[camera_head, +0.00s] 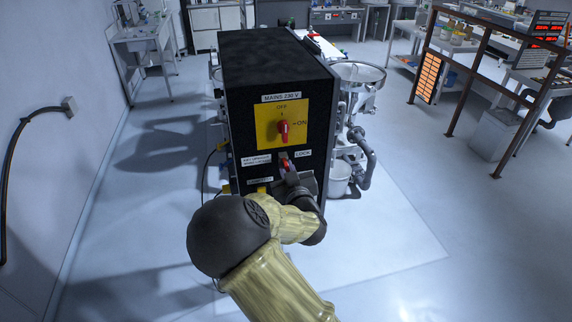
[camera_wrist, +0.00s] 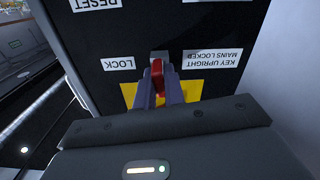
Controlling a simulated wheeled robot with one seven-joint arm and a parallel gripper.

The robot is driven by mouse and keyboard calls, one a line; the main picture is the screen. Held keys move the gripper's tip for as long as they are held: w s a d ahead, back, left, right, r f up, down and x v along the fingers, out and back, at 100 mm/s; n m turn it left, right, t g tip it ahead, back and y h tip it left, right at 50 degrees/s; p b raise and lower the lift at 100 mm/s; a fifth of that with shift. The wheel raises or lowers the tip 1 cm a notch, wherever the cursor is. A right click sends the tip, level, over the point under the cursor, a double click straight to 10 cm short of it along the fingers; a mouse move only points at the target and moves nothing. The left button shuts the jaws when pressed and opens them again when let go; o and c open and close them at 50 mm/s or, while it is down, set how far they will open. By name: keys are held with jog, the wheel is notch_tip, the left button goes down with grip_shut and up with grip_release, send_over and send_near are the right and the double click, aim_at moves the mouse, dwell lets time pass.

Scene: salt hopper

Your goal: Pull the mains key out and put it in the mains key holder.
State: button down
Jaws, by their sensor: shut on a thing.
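The mains key is red (camera_wrist: 157,72) and sits at the lock on the black cabinet front, between the LOCK label and the KEY UPRIGHT MAINS LOCKED label. It also shows as a small red spot in the head view (camera_head: 285,165). My gripper (camera_wrist: 158,88) is shut on the key, its two fingers on either side of it. A pale metal piece (camera_wrist: 159,55) shows at the key's far end; I cannot tell how deep the key sits. I cannot make out the mains key holder for certain.
Above the lock is a red rotary switch (camera_head: 283,127) on a yellow plate (camera_head: 265,120), labelled MAINS 230 V. Pipes and a white bucket (camera_head: 338,178) stand right of the cabinet (camera_head: 240,85). Open floor lies to the left and right.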

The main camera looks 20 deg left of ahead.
aim_at(288, 170)
jog(key=shift+s, duration=0.1)
dwell(0.3)
jog(key=shift+b+v, duration=0.55)
jog(key=shift+v, duration=1.85)
jog(key=w+d+f+m+t+h+b, duration=0.1)
jog(key=w+d+f+m+h, duration=0.15)
jog(key=d+f, duration=0.5)
jog(key=w+d+f+m+t+h+b, duration=0.1)
jog(key=w+d+f+h, duration=0.15)
jog(key=d+f, duration=0.5)
jog(key=s+d+f+m+h, duration=0.1)
jog(key=s+d+f+h, duration=0.1)
jog(key=d+f, duration=0.4)
jog(key=s+d+f+m+h+b, duration=0.1)
jog(key=s+d+f+h, duration=0.1)
jog(key=d+f, duration=0.5)
jog(key=s+d, duration=0.1)
jog(key=d, duration=0.4)
jog(key=shift+m+t+h, duration=0.3)
jog(key=shift+m+t, duration=0.05)
jog(key=shift+t, duration=0.05)
jog(key=shift+a, duration=0.1)
